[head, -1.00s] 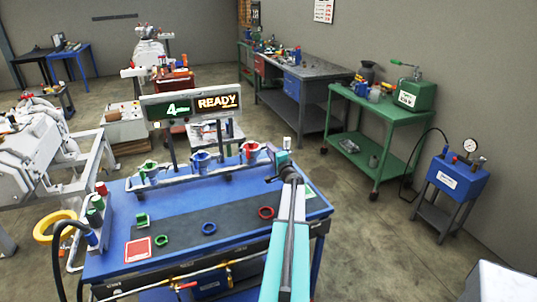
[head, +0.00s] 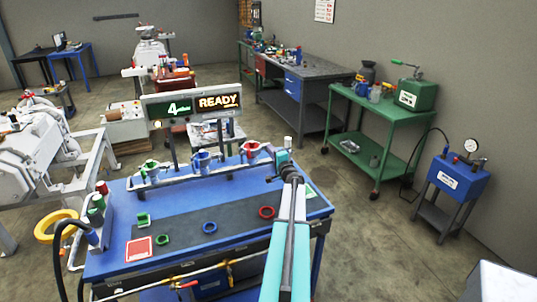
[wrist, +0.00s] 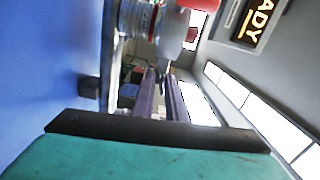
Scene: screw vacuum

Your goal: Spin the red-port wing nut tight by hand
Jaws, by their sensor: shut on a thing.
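The red port (head: 250,152) stands at the right end of the blue bench's (head: 318,196) back rail. It shows blurred at the top of the wrist view as a clear ribbed fitting with a red part (wrist: 198,4). My gripper (wrist: 163,72) is beside and just below this fitting, its two fingers nearly together. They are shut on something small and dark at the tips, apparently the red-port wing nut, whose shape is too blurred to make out. In the head view my gripper is right of the red port, and its grip is hidden.
Green (head: 151,170) and blue (head: 201,162) ports stand along the same rail, left of the red one. A sign (head: 190,106) reading "4" and "READY" rises behind. Green (head: 143,220), blue (head: 209,228) and red (head: 267,212) rings lie on the dark mat.

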